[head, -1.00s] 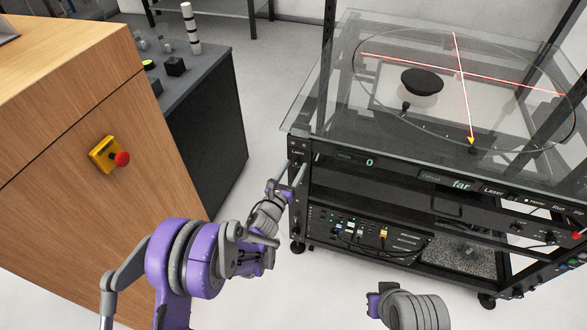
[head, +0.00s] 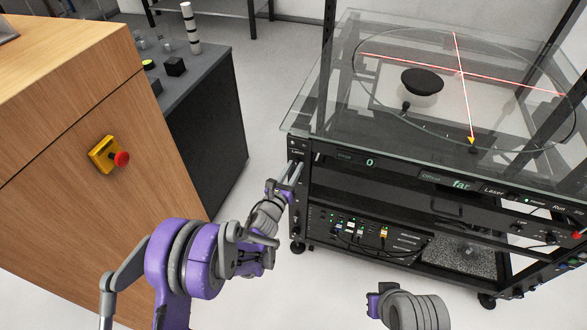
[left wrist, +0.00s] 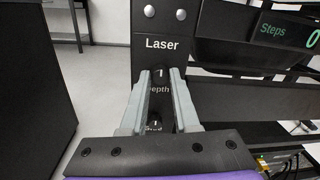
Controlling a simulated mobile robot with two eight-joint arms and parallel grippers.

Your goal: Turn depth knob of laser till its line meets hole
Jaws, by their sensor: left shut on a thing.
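In the left wrist view, the depth knob (left wrist: 159,73) is small and dark, on a black upright panel under the word Laser. My left gripper (head: 296,167) is shut on it, with one grey finger on each side; the fingers hide part of its label. Red laser lines (head: 420,66) cross on the glass turntable top in the head view. A display (head: 460,184) on the frame's front reads "far". I cannot make out the hole clearly. My right arm shows at the bottom; its purple gripper part (head: 374,305) is seen without clear fingers.
A wooden cabinet (head: 75,120) with a red stop button (head: 121,159) stands left. White floor lies between it and the black rack.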

